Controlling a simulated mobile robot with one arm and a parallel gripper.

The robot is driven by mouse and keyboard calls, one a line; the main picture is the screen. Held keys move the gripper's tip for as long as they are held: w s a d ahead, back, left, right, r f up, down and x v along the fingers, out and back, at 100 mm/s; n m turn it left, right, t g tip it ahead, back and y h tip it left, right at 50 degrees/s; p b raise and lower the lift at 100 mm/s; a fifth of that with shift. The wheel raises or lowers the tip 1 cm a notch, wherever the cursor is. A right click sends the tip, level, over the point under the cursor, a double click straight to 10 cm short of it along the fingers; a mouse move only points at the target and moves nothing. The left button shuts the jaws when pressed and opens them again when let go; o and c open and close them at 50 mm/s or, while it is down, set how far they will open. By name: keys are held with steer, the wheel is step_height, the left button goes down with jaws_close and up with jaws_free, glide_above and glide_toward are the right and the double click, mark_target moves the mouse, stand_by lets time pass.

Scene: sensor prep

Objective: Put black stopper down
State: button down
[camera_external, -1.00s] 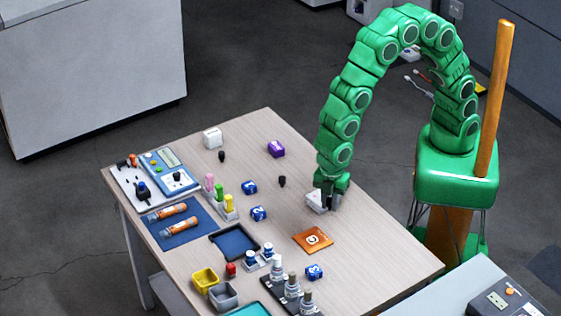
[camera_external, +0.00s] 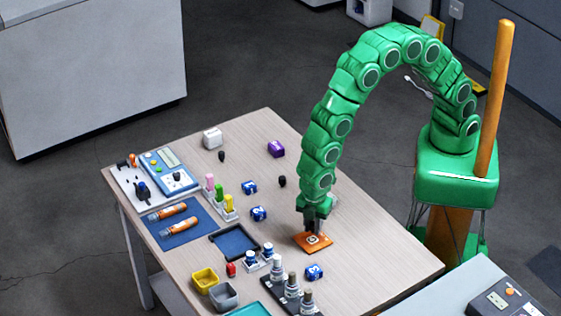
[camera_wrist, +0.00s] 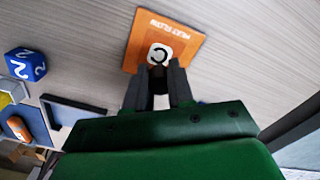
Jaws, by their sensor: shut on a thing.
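My gripper (camera_external: 315,229) is low over the orange card (camera_external: 303,247), pointing down. In the wrist view my gripper's dark fingers (camera_wrist: 160,80) are shut on a small black thing (camera_wrist: 160,101), which looks like the black stopper; the fingers hide most of it. The card (camera_wrist: 190,45) lies just beyond the fingertips, with a white mark at its middle. I cannot tell whether the held stopper touches the card. Two other black stoppers stand on the table, one near the white box (camera_external: 221,156) and one left of my arm (camera_external: 282,181).
A blue numbered cube (camera_external: 314,271) and a dark rack of bottles (camera_external: 291,292) stand in front of the card. A dark-rimmed blue tray (camera_external: 235,242) lies to its left. Bare table lies right of the card.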

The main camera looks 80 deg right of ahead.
steer(key=shift+f, duration=1.3)
steer(key=shift+f, duration=0.1)
steer(key=c, duration=1)
jaws_free()
